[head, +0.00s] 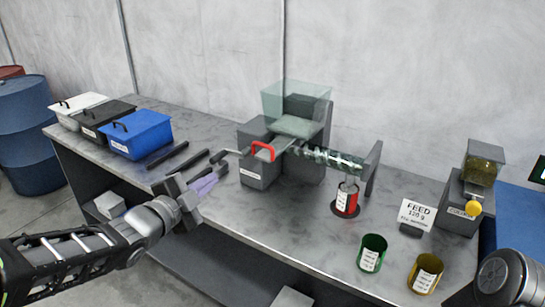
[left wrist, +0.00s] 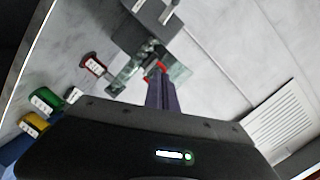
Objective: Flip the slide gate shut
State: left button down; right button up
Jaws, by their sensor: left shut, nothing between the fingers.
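The feeding machine (head: 305,125) stands on the table, with a clear hopper (head: 295,97) above and a clear screw tube (head: 335,158) running right. A red handle (head: 263,147) arches over its grey front block (head: 258,174); I take it for the slide gate's handle, but the gate's plate is hard to make out. My left gripper (head: 222,170) is shut and empty, to the left of that block, pointing at it. In the left wrist view, the shut fingers (left wrist: 163,80) point toward the red handle (left wrist: 160,66); contact cannot be told. My right gripper is out of view.
A red can (head: 352,198) stands below the tube's outlet. A green can (head: 372,253), a yellow can (head: 427,273) and a FEED sign (head: 415,214) stand right. A small dispenser (head: 459,208) is farther right. Lidded bins, including a blue one (head: 140,136), are at left.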

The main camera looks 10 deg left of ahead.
pick_arm(q)
jog(key=d+m, duration=0.1)
jog(key=m, duration=0.1)
jog(key=d+r+m+h, duration=0.1)
jog(key=m, duration=0.4)
jog(key=shift+s+d+r+h, duration=0.3)
jog(key=shift+d+r+h, duration=0.1)
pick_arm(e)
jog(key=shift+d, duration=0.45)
pick_arm(q)
jog(key=shift+w, duration=0.15)
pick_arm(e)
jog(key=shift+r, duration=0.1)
pick_arm(q)
jog(key=r+p+x, duration=0.1)
jog(key=p+x, duration=0.2)
jog(key=x, duration=1)
jog(key=shift+w+d+p, duration=0.2)
jog(key=shift+w+p, duration=0.1)
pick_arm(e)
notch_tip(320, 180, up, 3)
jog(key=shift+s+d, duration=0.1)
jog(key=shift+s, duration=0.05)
pick_arm(q)
jog(key=shift+f, duration=0.1)
